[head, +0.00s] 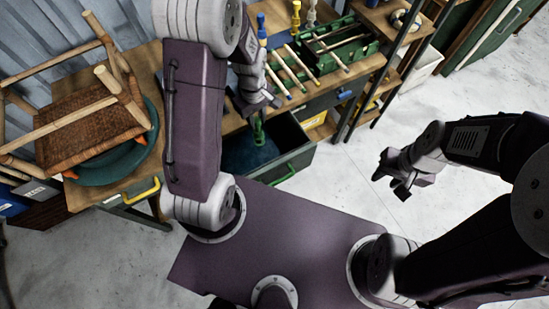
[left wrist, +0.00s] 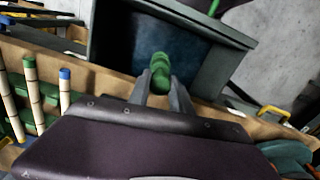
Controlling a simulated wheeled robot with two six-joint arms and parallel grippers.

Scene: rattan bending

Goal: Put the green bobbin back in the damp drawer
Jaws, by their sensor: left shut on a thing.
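The green bobbin (left wrist: 160,72) is held between the fingertips of my left gripper (left wrist: 163,97), which is shut on it. In the head view the green bobbin (head: 258,130) hangs under my left gripper (head: 257,106), over the back part of an open drawer. This drawer has a green handle (head: 284,176) and a dark blue inside, which also shows in the left wrist view (left wrist: 200,58). I cannot tell whether the bobbin touches the drawer floor. My right gripper (head: 391,184) is over the floor at the right, apart from everything; its finger opening is unclear.
A green rack (head: 362,50) with several rods stands on the wooden bench. A chair with a woven seat (head: 85,135) lies at the left. Closed drawers have yellow (head: 142,191) and blue (head: 344,95) handles.

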